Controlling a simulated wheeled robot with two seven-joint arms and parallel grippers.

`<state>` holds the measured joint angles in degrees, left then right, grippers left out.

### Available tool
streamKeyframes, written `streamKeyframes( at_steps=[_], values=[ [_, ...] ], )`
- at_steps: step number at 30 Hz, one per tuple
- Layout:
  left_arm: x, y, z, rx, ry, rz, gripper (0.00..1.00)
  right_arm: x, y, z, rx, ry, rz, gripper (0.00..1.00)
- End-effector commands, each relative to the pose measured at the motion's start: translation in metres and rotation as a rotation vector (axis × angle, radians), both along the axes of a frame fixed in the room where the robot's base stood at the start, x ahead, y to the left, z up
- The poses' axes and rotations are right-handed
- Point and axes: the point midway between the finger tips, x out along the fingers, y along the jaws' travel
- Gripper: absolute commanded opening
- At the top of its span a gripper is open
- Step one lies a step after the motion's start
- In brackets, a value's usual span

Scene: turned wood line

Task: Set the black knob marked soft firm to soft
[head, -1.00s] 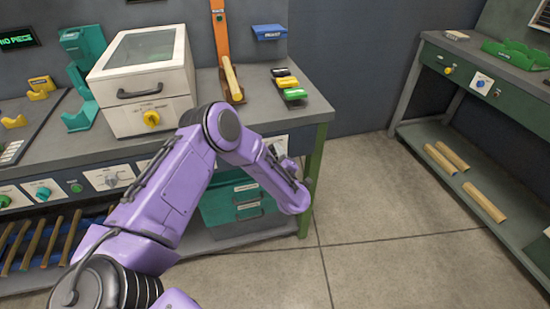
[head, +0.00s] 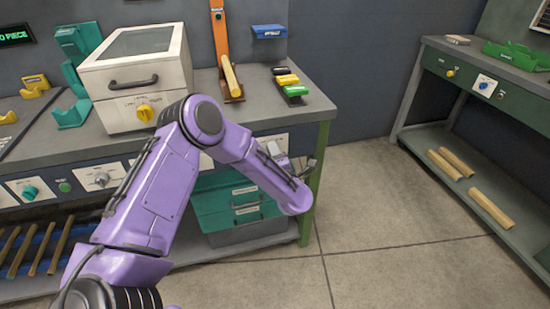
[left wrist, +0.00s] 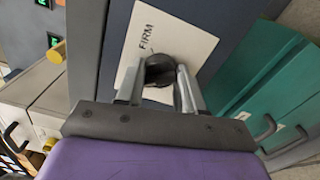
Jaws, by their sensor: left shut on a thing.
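The black knob (left wrist: 158,70) shows in the left wrist view on a white plate (left wrist: 185,38). The plate bears the word FIRM; the word soft is not visible there. My left gripper (left wrist: 160,82) is shut on the knob, with one finger on each side of it. The fingers hide much of the knob, so I cannot tell where it points. In the head view my left gripper (head: 277,152) is at the right end of the bench front, and my arm hides the knob. My right gripper is not in view.
Teal drawers (head: 238,204) stand under the bench (head: 285,116), close to my left forearm. A white box with a yellow knob (head: 145,112) sits on the bench. Other knobs line the bench front at left. The floor (head: 370,215) at right is clear up to a second green bench (head: 465,75).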

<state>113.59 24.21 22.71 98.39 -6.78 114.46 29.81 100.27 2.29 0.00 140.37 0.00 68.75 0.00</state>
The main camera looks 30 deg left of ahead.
Motion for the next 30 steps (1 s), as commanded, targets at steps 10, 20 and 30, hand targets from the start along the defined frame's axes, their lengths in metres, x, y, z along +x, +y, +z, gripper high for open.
streamKeyframes(
  at_steps=[10, 20, 30],
  values=[
    [-0.0005, -0.0003, -0.0021, -0.083, -0.093, -0.001, 0.07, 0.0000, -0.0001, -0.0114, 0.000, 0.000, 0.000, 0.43],
    [-0.0006, -0.0005, -0.0013, -0.098, -0.111, -0.001, 0.07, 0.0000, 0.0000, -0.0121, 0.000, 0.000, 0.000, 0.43],
    [-0.0006, -0.0006, -0.0012, -0.097, -0.109, -0.001, 0.63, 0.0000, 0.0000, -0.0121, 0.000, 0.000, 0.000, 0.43]
  ],
)
